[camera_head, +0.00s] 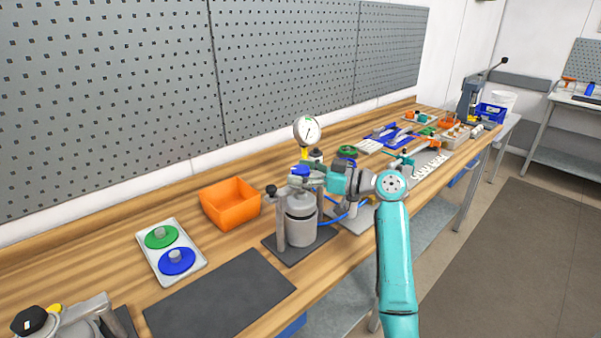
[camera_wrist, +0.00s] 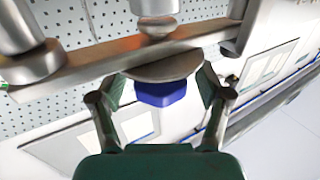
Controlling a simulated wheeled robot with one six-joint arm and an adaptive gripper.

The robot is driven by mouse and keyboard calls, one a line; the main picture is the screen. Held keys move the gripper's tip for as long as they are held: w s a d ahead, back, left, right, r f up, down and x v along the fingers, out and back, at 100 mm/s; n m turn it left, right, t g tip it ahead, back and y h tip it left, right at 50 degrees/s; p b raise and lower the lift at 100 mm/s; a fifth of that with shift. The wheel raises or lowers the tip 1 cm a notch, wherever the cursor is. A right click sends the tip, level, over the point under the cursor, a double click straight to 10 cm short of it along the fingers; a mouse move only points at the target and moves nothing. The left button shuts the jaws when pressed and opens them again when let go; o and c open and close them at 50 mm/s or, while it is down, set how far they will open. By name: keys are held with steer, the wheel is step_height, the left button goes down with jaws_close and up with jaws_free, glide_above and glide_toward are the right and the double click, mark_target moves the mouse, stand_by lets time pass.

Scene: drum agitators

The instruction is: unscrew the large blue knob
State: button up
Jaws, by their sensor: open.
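The blue knob (camera_wrist: 162,92) is faceted and sits against a round metal disc under a metal crossbar (camera_wrist: 190,45) in the wrist view. In the head view, blue (camera_head: 300,171) shows at the top of the grey canister fixture (camera_head: 301,218), partly hidden by my gripper. My gripper (camera_head: 312,180) is at the top of that fixture. In the wrist view my gripper (camera_wrist: 160,97) is open, with one finger on each side of the knob. I cannot tell whether either finger touches it.
A round gauge (camera_head: 307,130) stands just behind the fixture. An orange bin (camera_head: 230,204), a tray (camera_head: 200,258) with green and blue discs, and a dark mat (camera_head: 220,295) lie to the left. More fixtures crowd the bench to the right. A pegboard wall (camera_head: 280,65) is behind.

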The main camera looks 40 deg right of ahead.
steer(key=v, duration=1.2)
stand_by(0.4)
